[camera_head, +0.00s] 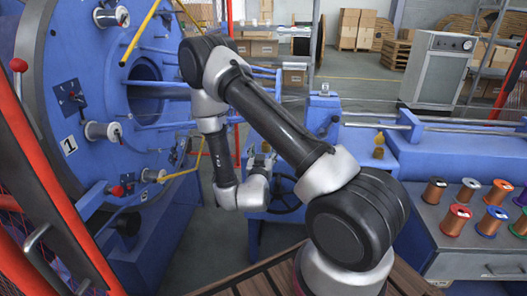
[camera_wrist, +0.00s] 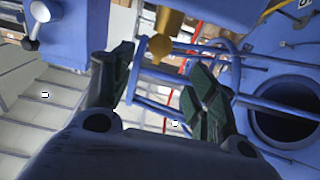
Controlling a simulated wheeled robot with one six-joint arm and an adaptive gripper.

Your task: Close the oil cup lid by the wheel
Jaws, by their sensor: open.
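A brass oil cup (camera_wrist: 167,36) shows at the top middle of the wrist view, beyond and between my fingertips. A small brass piece (camera_head: 266,147) shows just above my gripper in the head view and is probably the same cup. Whether its lid stands up or lies flat is too small to tell. A dark handwheel (camera_head: 286,194) is partly hidden behind my wrist. My gripper (camera_head: 262,160) is close to the cup. In the wrist view its two dark fingers (camera_wrist: 160,85) are spread wide with nothing between the pads.
The big blue strander disc (camera_head: 85,100) with bobbins stands left. A second brass fitting (camera_head: 378,152) sits on the blue frame to the right. Several coloured wire spools (camera_head: 468,192) stand on a grey bench. Red guard posts (camera_head: 70,200) border the left side.

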